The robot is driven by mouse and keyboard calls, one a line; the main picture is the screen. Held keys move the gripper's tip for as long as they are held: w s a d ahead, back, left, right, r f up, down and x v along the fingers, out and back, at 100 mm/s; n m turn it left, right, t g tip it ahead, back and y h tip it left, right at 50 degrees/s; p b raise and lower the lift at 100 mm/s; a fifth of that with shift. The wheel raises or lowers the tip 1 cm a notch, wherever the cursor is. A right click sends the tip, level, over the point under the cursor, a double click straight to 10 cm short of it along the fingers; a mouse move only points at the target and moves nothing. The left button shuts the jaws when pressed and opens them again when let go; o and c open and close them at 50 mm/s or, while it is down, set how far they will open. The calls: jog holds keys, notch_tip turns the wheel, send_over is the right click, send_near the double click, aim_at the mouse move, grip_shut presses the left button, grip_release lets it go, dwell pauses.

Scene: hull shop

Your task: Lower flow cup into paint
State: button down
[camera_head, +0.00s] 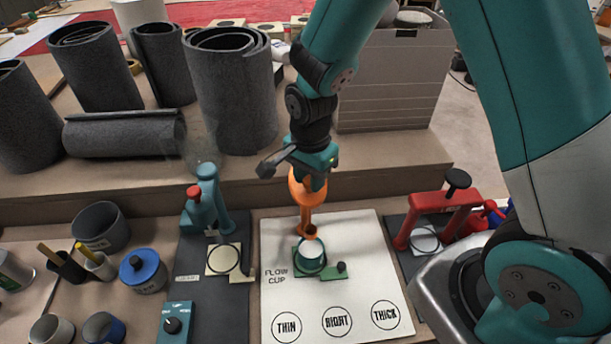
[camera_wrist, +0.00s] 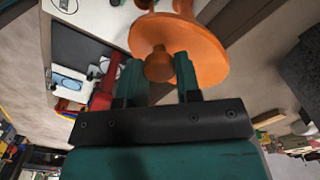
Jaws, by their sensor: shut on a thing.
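My gripper (camera_head: 311,176) points down over the white board and is shut on the knob of an orange tool (camera_head: 308,190), apparently the flow cup. In the wrist view, the knob and wide orange disc (camera_wrist: 195,50) show at the teal fingers (camera_wrist: 158,80). In the head view, its stem runs down to a small orange cup with a dark opening. This lower end is at a pot with pale contents (camera_head: 312,252) in a green holder (camera_head: 325,273), beside the printed words "FLOW CUP". I cannot tell whether the cup touches the contents.
The board (camera_head: 362,265) has circles marked THIN, RIGHT and THICK in front. A teal press (camera_head: 207,200) stands left and a red clamp frame (camera_head: 440,215) right. A blue-lidded jar (camera_head: 142,272) and other pots are further left.

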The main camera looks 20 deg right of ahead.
notch_tip(320, 180, down, 11)
jog(key=b, duration=0.6)
jog(key=shift+w+b, duration=0.2)
jog(key=shift+b, duration=0.15)
jog(key=shift+a, duration=0.1)
jog(key=c, duration=0.8)
grip_release()
jog(key=shift+f, duration=0.15)
notch_tip(320, 180, up, 18)
jog(key=shift+f+p, duration=0.25)
jog(key=shift+p, duration=0.3)
